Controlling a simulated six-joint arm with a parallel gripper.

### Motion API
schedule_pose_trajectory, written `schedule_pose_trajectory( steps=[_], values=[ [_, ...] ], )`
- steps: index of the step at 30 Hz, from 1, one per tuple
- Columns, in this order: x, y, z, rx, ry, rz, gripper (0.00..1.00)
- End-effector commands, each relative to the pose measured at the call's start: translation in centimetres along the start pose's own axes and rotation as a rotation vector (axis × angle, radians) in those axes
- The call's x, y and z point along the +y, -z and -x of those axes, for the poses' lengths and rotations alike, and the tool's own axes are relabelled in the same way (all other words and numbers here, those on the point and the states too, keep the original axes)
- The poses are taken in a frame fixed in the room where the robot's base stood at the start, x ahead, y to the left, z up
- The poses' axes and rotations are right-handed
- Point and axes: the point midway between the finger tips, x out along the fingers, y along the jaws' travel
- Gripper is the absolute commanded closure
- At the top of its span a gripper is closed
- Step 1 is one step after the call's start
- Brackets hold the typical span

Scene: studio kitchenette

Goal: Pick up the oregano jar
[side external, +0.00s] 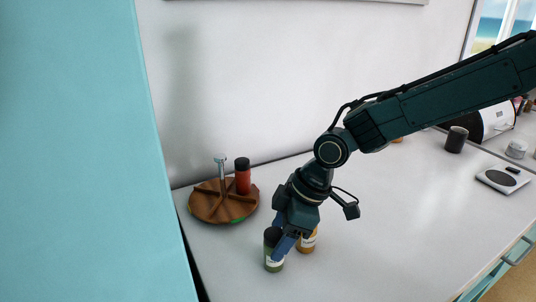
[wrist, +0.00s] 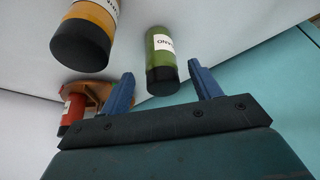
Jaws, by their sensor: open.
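The green jar (side external: 274,265) with a black lid and white label stands upright on the counter. It also shows in the wrist view (wrist: 160,47), its label only partly readable; I take it for the oregano jar. My gripper (side external: 284,243) is open, tilted down at the jar. In the wrist view the lid lies between the two blue fingers (wrist: 161,72), with a gap to each side. I cannot tell how far the fingers reach down around the jar. One finger hides part of its right side in the side view.
A yellow jar (side external: 308,241) stands close to the right of the green jar, partly behind my gripper. A wooden divided turntable (side external: 208,208) holds a red jar (side external: 243,180) at the back left. A turquoise panel (side external: 80,150) bounds the left.

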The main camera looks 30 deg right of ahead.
Motion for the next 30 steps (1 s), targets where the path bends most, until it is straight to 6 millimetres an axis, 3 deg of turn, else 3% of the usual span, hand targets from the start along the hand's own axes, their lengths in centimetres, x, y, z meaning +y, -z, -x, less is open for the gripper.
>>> schedule_pose_trajectory(
  steps=[17,30],
  values=[
    [-0.2,-0.1,-4.8,-0.001,0.001,0.0,0.37],
    [-0.2,-0.1,-5.2,0.0,0.0,0.0,0.37]
  ],
)
